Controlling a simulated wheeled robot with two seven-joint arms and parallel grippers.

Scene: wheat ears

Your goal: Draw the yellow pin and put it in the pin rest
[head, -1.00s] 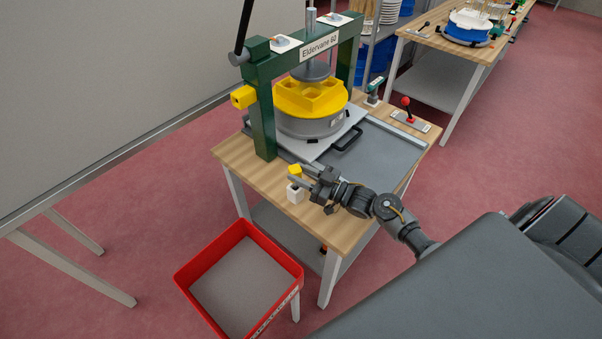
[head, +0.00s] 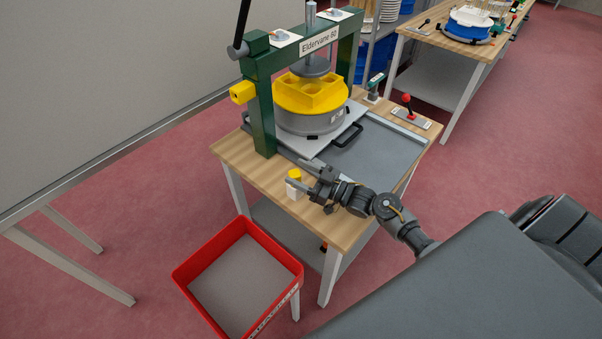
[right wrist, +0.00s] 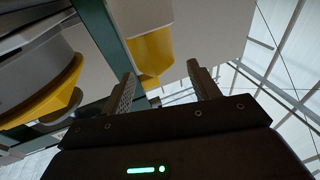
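The yellow pin (head: 295,174) shows as a small yellow piece on top of a small white block (head: 294,191), which looks like the pin rest, at the front left of the wooden table. I cannot tell how deep it sits. My right gripper (head: 296,173) is open, with its fingers apart on either side of the yellow piece. In the right wrist view the open fingers (right wrist: 163,88) hold nothing. My left gripper is not in view.
A green press (head: 262,110) stands behind, with a yellow block (head: 243,93) on its left post and a yellow mould (head: 310,95) on a grey drum. A red bin (head: 210,243) stands in front.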

